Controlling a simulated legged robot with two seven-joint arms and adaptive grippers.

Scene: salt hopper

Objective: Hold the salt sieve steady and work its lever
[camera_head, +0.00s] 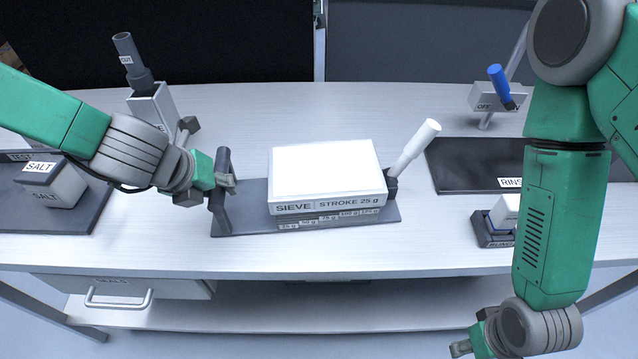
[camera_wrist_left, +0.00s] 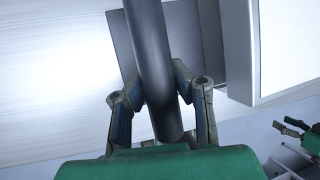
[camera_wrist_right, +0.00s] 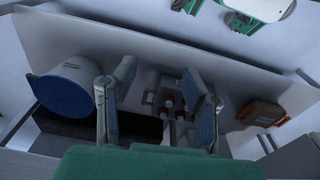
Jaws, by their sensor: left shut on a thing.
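The sieve is a white box (camera_head: 325,172) labelled "SIEVE" and "STROKE 25 g", standing on a dark base plate (camera_head: 392,213) on the table. A lever with a white grip (camera_head: 417,145) leans up and right from its right side. A dark upright handle (camera_head: 222,162) stands at the left end of the base. My left gripper (camera_head: 226,183) is shut on this handle, and the left wrist view shows its fingers (camera_wrist_left: 160,92) on either side of the dark bar. My right gripper (camera_head: 462,349) is low in front of the table, away from the lever. Its fingers (camera_wrist_right: 160,95) are apart and empty.
A box labelled "SALT" (camera_head: 52,183) stands on a dark mat at left. A dark "RINSE" mat (camera_head: 465,168), a small block in a dark holder (camera_head: 496,229) and a blue-handled switch (camera_head: 497,82) are at right. A drawer (camera_head: 125,290) hangs below the table's front edge.

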